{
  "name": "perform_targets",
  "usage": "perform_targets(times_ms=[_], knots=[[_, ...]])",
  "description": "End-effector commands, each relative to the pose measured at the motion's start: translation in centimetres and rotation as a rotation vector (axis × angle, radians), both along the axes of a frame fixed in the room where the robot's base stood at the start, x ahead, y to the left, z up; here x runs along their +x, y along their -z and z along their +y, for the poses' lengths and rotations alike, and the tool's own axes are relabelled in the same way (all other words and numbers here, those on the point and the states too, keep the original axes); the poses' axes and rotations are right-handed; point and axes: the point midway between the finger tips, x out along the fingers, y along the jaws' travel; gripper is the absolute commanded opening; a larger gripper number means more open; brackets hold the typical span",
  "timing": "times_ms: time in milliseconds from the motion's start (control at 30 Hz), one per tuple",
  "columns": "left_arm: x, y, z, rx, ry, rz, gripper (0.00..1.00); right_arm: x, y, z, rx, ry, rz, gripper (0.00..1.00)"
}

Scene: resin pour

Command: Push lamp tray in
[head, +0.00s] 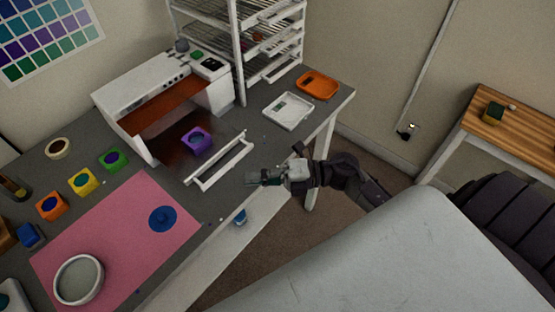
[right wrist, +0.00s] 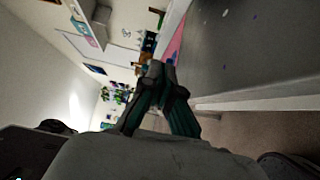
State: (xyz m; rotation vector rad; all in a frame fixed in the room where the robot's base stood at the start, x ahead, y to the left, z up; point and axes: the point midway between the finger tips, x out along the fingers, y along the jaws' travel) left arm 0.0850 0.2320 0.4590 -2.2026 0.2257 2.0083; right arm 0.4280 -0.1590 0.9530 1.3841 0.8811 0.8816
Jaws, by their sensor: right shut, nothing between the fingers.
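The white lamp box (head: 150,90) stands on the grey table with its front opening showing a reddish-brown inside. Its lamp tray is pulled out toward me; the white front bar with a handle slot (head: 222,163) stands well clear of the box. A purple mould (head: 196,140) with a dark filling sits on the tray's dark floor. My right gripper (head: 252,179) is shut and empty, just right of and in front of the tray front's right part; I cannot tell whether they touch. Its closed fingers (right wrist: 158,76) also show in the right wrist view. My left gripper is out of view.
A pink mat (head: 120,235) holds a white ring (head: 79,278) and a blue disc (head: 163,219). Green, yellow and orange moulds stand left of the tray. A white tray (head: 289,111) and an orange tray (head: 318,85) lie right of the box, near a wire rack (head: 270,45).

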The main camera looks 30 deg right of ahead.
Motion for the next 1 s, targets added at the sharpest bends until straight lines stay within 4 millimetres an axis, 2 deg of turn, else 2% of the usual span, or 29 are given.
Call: perform_targets(times_ms=[100,233,767,867,1000], knots=[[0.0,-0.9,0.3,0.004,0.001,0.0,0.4,2.0,-0.3,0.6,0.002,0.002,-0.001,0.0],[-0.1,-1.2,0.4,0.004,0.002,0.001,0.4,3.2,-0.2,1.1,0.001,0.001,0.0,0.0],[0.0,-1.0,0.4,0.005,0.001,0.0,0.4,4.1,0.1,1.4,0.0,-0.001,-0.001,0.0],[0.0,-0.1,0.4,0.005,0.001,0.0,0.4,5.7,0.4,1.9,0.0,-0.001,-0.002,0.0],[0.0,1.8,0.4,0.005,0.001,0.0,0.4,9.3,0.6,3.2,0.0,-0.002,-0.005,0.0]])
